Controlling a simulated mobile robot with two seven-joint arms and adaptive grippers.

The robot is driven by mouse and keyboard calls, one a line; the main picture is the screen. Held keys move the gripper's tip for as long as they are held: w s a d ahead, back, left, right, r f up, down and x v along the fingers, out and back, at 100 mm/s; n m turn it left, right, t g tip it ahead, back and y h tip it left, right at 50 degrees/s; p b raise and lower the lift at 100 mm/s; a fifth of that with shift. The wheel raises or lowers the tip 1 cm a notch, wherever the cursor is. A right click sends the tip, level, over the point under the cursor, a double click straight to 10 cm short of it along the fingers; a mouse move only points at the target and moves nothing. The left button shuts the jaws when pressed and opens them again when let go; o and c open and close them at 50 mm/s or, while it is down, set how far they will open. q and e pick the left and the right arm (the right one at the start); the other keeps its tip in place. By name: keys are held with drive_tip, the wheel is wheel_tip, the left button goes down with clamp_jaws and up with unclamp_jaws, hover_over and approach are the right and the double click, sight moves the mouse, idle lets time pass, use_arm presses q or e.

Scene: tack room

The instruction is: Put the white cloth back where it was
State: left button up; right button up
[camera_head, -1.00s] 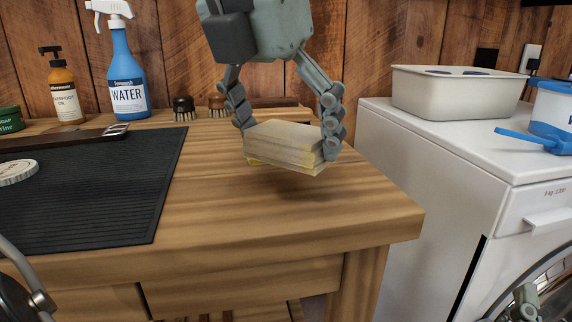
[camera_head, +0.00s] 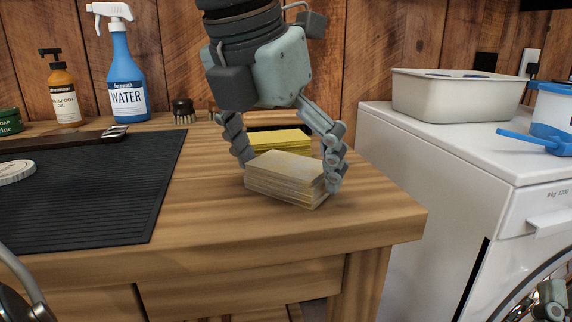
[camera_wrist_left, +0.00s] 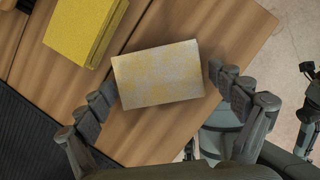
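The white cloth (camera_head: 284,168), a folded stack, whitish with yellow patches, appears to rest flat on the wooden bench near its right front corner. It also shows in the left wrist view (camera_wrist_left: 158,74). My left gripper (camera_head: 290,177) is above it with one finger on each side. In the left wrist view a narrow gap shows between the cloth and the right-hand finger, so the gripper (camera_wrist_left: 163,82) looks slightly open. The left-hand finger is very close to the cloth. My right gripper (camera_head: 548,302) is partly seen at the bottom right corner; its fingers are unclear.
A yellow folded cloth (camera_head: 280,141) lies just behind. A black ribbed mat (camera_head: 110,190) covers the bench's left. Bottles (camera_head: 125,80) and a brush (camera_head: 183,111) stand at the back. A white washing machine (camera_head: 440,155) with a tub (camera_head: 455,98) stands right. Bench in front is clear.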

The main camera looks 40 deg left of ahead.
use_arm(q)
drive_tip(key=shift+r, duration=0.15)
use_arm(e)
drive_tip(key=shift+w, duration=0.1)
use_arm(q)
drive_tip(key=p+v, duration=0.2)
drive_tip(key=v, duration=1)
drive_tip(key=shift+p, duration=0.35)
use_arm(e)
wheel_tip(320, 180, down, 7)
drive_tip(key=w+g+h, duration=0.1)
drive_tip(key=w+g, duration=0.1)
drive_tip(key=g, duration=0.3)
drive_tip(key=shift+w+a+h, duration=0.25)
drive_tip(key=shift+a+h, duration=0.05)
